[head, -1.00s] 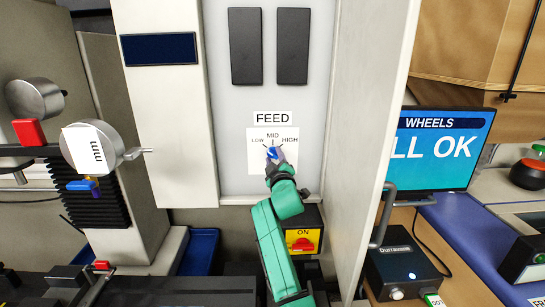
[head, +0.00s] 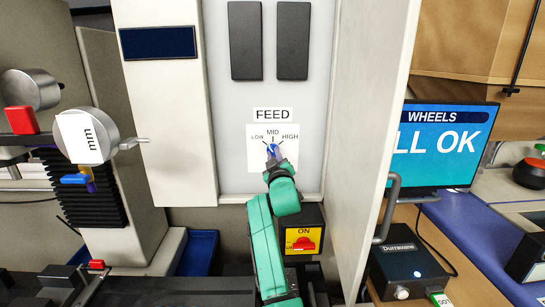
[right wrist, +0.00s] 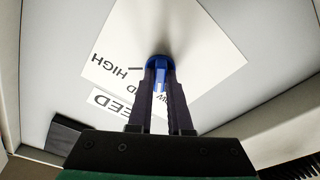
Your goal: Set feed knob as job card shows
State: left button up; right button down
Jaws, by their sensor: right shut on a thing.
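The blue feed knob (head: 273,149) sits on a white dial plate (head: 257,160) marked LOW, MID and HIGH, under the FEED label (head: 271,114). My right gripper (head: 274,158) reaches up from below and is shut on the knob. In the right wrist view, both dark fingers (right wrist: 160,85) hold the blue knob (right wrist: 158,66) between them, with HIGH readable beside it. The fingers partly hide the knob and dial, so I cannot tell its exact setting. No job card can be made out. My left gripper is not in view.
A red-on-yellow ON switch (head: 303,241) is below the dial, close to my right arm. An open cabinet door (head: 362,120) stands to the right. A monitor (head: 443,145) and a Durraware box (head: 405,268) are beyond it.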

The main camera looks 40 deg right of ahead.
jog(key=shift+f+m+b, duration=0.2)
jog(key=shift+m+b, duration=0.2)
jog(key=shift+m, duration=0.2)
jog(key=shift+r, duration=0.15)
